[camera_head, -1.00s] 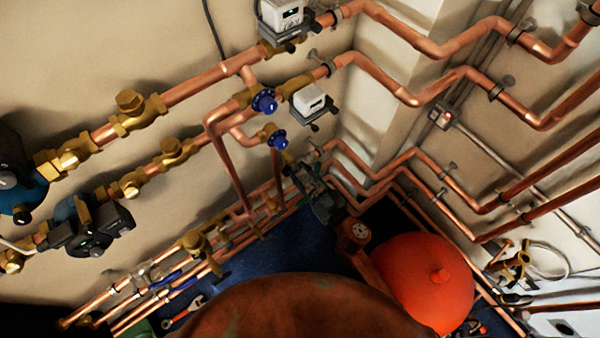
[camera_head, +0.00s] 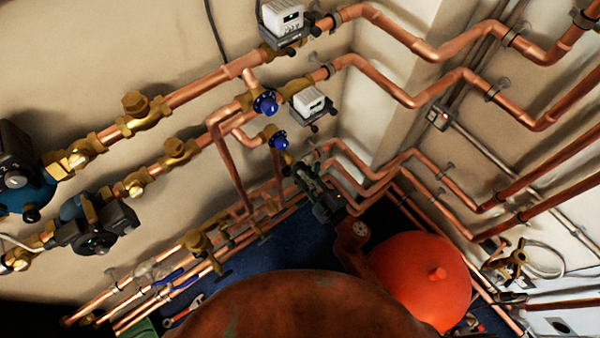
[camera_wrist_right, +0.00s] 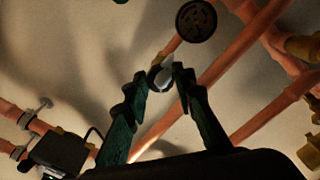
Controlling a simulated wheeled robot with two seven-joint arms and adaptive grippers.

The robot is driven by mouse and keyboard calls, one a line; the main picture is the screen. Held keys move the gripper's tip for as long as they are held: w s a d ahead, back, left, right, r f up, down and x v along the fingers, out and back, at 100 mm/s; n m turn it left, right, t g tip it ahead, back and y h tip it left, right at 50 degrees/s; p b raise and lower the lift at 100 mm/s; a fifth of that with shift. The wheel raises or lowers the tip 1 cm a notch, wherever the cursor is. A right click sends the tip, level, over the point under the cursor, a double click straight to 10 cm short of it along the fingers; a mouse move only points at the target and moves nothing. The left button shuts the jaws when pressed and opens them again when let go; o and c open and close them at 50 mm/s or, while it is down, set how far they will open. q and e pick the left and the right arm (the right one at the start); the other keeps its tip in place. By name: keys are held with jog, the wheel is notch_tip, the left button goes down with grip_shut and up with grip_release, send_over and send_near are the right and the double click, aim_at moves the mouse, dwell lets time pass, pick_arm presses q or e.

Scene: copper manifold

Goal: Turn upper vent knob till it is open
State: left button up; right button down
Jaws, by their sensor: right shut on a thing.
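My right gripper (camera_head: 298,170) comes up from the lower middle in the head view, with its fingertips just below the lower blue knob (camera_head: 279,141). Another blue knob (camera_head: 265,103) sits higher on the copper pipework. In the right wrist view, my right gripper (camera_wrist_right: 167,78) has its fingertips closed on a small pale knob-like piece (camera_wrist_right: 165,72) in front of a copper pipe. A dark round patterned disc (camera_wrist_right: 196,20) is just above it. The held piece is hidden in the head view, so I cannot tell how far it is turned. My left gripper is not in view.
White meter boxes (camera_head: 309,101) (camera_head: 283,17) sit close to the blue knobs. Copper pipes and brass valves (camera_head: 142,113) line the wall. A red vessel (camera_head: 422,285) stands at lower right, and a large rusty rounded body (camera_head: 300,310) fills the bottom middle.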

jog(key=shift+s+f+n, duration=0.1)
jog(key=shift+n, duration=1.8)
jog(key=n, duration=0.2)
jog(key=shift+n, duration=0.4)
jog(key=n+b, duration=0.1)
jog(key=n, duration=0.1)
jog(key=shift+f+n, duration=0.1)
jog(key=shift+n, duration=0.2)
jog(key=shift+a+n, duration=0.1)
jog(key=shift+n, duration=0.8)
pick_arm(q)
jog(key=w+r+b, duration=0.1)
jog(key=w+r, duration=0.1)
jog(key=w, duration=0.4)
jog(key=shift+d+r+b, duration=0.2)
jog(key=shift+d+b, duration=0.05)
jog(key=shift+b, duration=0.1)
pick_arm(e)
jog(key=n, duration=0.4)
jog(key=shift+s+n, duration=0.1)
jog(key=shift+n, duration=0.3)
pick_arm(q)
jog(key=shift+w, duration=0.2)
